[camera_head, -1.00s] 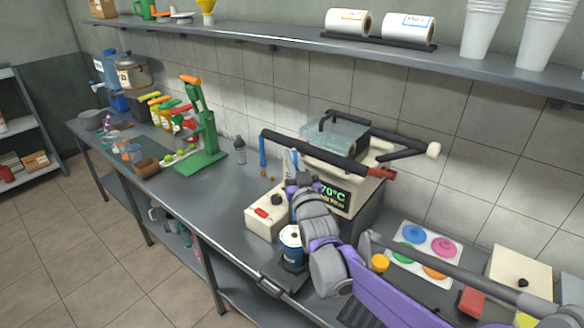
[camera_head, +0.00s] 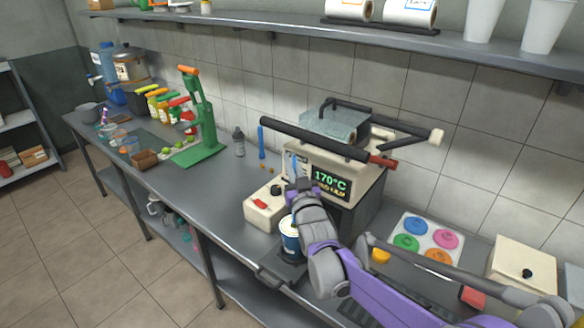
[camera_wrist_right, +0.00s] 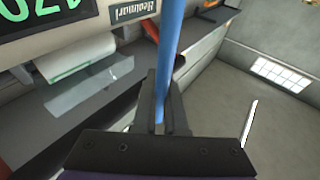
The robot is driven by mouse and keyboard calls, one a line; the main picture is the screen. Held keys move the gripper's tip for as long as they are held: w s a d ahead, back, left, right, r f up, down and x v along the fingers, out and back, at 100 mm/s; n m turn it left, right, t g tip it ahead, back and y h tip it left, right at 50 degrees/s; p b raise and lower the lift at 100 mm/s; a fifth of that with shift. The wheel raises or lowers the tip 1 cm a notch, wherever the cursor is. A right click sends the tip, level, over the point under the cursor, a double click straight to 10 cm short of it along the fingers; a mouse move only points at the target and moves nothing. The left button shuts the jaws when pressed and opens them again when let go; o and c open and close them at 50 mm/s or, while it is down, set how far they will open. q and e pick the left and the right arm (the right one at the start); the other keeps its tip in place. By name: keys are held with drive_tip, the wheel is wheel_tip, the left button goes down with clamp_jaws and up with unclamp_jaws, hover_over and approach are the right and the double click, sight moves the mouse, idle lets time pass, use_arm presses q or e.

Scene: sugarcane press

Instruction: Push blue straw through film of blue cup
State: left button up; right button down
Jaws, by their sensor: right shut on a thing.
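My right gripper (camera_head: 300,188) is in front of the sealing machine, above and slightly right of the blue cup (camera_head: 290,240). It is shut on the blue straw (camera_wrist_right: 172,40), which runs up between the fingers (camera_wrist_right: 165,105) in the right wrist view. In the head view a short piece of the straw (camera_head: 293,165) shows above the gripper; its lower end is hidden. The cup stands upright with a pale top, partly covered by my right arm. Whether the straw touches the film cannot be told. My left gripper is not in view.
The sealing machine (camera_head: 338,160) with its long dark handle stands close behind. A white box with a red switch (camera_head: 264,207) is left of the cup. Another blue upright stick (camera_head: 262,143) stands behind it. Coloured lids (camera_head: 425,238) lie at right. Left of the box, the counter is mostly clear.

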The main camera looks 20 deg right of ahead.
drive_tip(key=shift+s, duration=0.1)
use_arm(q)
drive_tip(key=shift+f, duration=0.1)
use_arm(e)
drive_tip(key=shift+f, duration=0.15)
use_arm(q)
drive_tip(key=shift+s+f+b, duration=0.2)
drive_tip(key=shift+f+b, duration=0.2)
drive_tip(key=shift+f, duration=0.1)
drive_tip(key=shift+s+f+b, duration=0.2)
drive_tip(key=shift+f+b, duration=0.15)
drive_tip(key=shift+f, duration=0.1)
use_arm(e)
drive_tip(key=shift+f, duration=1.25)
drive_tip(key=shift+f+b, duration=3.25)
drive_tip(key=shift+f, duration=1.7)
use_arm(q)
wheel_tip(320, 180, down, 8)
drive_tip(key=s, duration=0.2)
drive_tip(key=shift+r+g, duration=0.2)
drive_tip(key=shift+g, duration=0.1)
